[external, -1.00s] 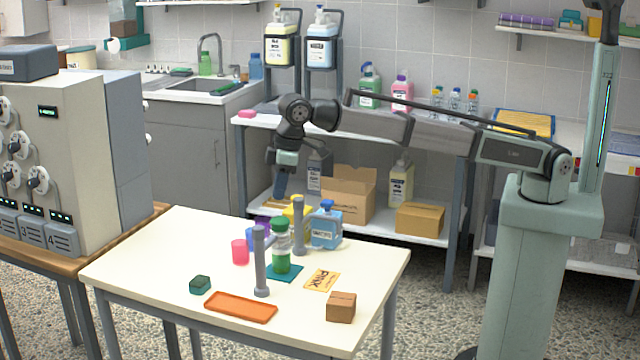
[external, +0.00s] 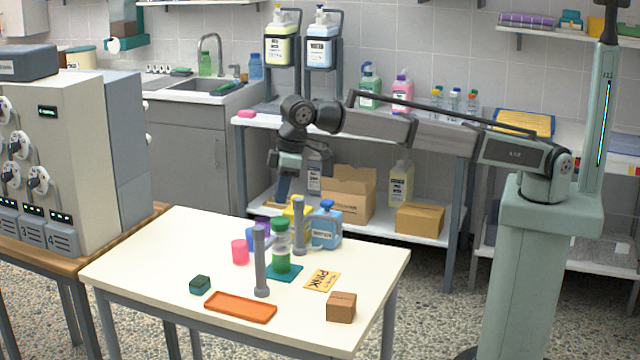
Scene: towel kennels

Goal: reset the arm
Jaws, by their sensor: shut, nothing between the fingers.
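My gripper (external: 283,192) hangs over the back part of the white table, pointing down, behind the bottles and above the tabletop. It is shut and empty, and its fingertips are small in this view. My arm reaches left from its pale green column at the right, with the elbow raised. No object is held.
The white table (external: 150,262) bears a green-capped bottle (external: 281,250) on a teal mat, two grey posts (external: 261,262), a blue jug (external: 326,228), a pink cup (external: 240,251), an orange tray (external: 240,307), a brown box (external: 341,307) and a yellow card (external: 322,281).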

